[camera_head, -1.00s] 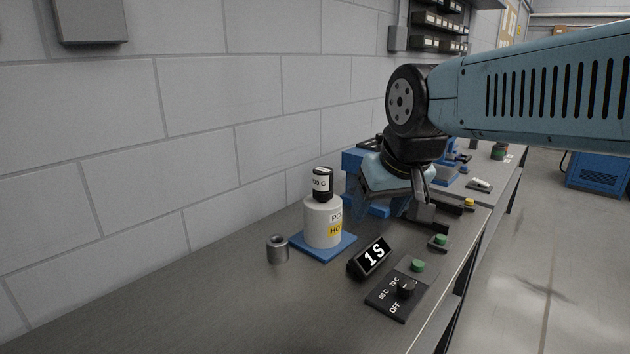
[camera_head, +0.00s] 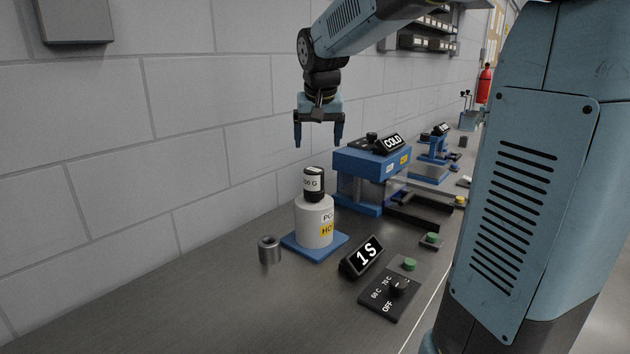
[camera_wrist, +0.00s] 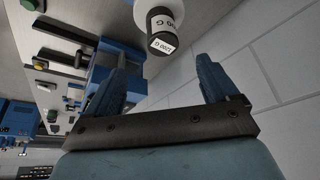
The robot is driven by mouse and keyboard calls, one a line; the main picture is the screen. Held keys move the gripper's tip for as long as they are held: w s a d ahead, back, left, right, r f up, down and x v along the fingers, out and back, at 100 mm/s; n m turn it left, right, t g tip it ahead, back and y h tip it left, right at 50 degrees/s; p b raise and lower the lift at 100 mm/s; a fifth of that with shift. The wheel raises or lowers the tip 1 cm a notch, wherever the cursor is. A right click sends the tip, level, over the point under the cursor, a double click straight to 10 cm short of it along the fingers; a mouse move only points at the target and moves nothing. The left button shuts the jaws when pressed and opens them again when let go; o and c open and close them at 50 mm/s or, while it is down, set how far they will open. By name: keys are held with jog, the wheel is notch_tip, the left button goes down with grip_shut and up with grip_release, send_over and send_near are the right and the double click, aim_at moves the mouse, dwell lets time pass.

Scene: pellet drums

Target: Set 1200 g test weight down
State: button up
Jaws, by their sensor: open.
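The test weight (camera_head: 314,184) is a small black cylinder with a white label, only partly legible. It stands upright on top of a white drum (camera_head: 313,222), which sits on a blue plate (camera_head: 316,250). My gripper (camera_head: 318,143) is open and empty, above the weight and apart from it, with its fingers pointing down. In the wrist view the weight (camera_wrist: 161,30) shows beyond and between my open fingers (camera_wrist: 160,80), with its label and the rim of the white drum (camera_wrist: 178,8) behind it.
A grey metal cup (camera_head: 269,250) stands left of the plate. A blue press-like machine marked COLD (camera_head: 372,165) stands behind right. The bench front left is clear, with the wall close behind.

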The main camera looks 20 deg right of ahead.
aim_at(314, 170)
jog(key=x, duration=1.4)
jog(key=shift+w+a, duration=0.1)
jog(key=shift+w, duration=0.35)
jog(key=shift+c, duration=0.3)
grip_shut()
jog(key=shift+r, duration=0.15)
